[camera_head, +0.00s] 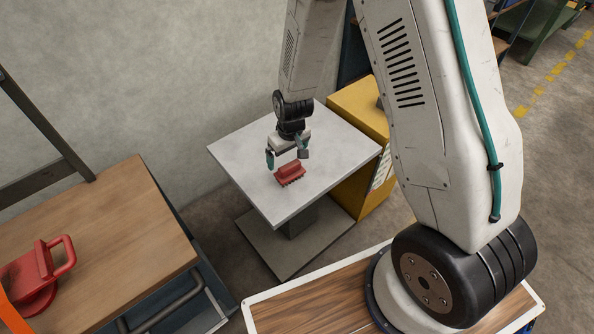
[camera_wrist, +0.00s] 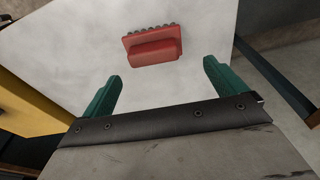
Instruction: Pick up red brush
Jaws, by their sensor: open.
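The red brush (camera_head: 290,174) lies on the light grey table (camera_head: 241,158), with dark bristles along its lower edge. In the wrist view the red brush (camera_wrist: 152,45) lies ahead of the fingertips, roughly centred between them. My gripper (camera_head: 286,155) is open and empty. It hangs above the table, just behind the brush in the head view. In the wrist view the two green fingers of my gripper (camera_wrist: 160,70) are spread wide and apart from the brush. Nothing hides the brush in the wrist view.
A yellow cabinet (camera_head: 360,105) stands against the table's right side. A wooden bench (camera_head: 120,230) at left holds a red handled object (camera_head: 38,275). The grey tabletop is otherwise clear. A plain wall (camera_head: 180,60) rises behind.

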